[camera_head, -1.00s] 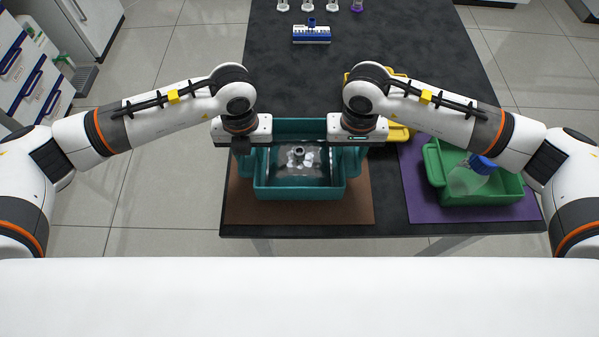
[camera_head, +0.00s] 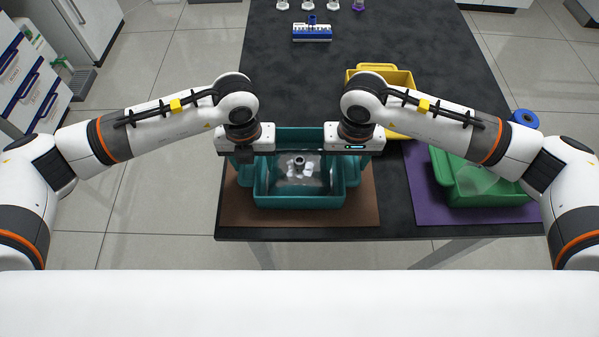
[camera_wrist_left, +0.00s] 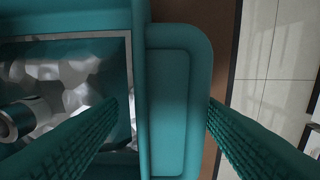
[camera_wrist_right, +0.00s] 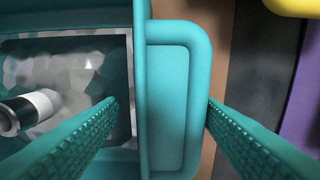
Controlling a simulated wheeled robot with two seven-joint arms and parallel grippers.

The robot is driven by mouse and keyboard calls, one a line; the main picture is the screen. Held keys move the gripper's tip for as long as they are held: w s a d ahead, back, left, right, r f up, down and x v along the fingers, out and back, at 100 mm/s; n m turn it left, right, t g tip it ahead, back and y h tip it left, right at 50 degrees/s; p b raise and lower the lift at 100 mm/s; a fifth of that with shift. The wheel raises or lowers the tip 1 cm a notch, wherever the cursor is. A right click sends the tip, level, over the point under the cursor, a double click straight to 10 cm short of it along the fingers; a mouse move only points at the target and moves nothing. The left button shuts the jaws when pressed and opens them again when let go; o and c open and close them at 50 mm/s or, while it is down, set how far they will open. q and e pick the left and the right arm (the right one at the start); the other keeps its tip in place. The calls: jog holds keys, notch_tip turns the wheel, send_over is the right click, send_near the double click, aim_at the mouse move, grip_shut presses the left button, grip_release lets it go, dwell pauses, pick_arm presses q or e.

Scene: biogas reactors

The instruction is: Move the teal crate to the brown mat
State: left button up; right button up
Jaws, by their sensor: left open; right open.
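The teal crate (camera_head: 300,201) is over the brown mat (camera_head: 235,208), inside its edges as seen in the head view; its underside is hidden. It holds a clear bag-like item with pale lumps and a dark-ringed cylinder (camera_head: 300,161). My left gripper (camera_wrist_left: 162,105) is open, its fingers on either side of the crate's left handle rim (camera_wrist_left: 180,100). My right gripper (camera_wrist_right: 160,105) is open, its fingers on either side of the right handle rim (camera_wrist_right: 178,100). In the head view my wrists hide both handles partly. I cannot tell whether any finger touches the crate.
A purple mat (camera_head: 425,205) with a green crate (camera_head: 490,200) lies to the right, partly behind my right arm. A blue cap (camera_head: 525,118) shows beyond that arm. A yellow crate (camera_head: 400,77) stands behind my right wrist. A blue rack (camera_head: 312,34) is far back.

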jog(key=shift+d, duration=0.15)
pick_arm(q)
notch_tip(320, 180, up, 12)
pick_arm(e)
notch_tip(320, 180, up, 12)
dwell(0.7)
jog(key=shift+f, duration=0.1)
dwell(0.3)
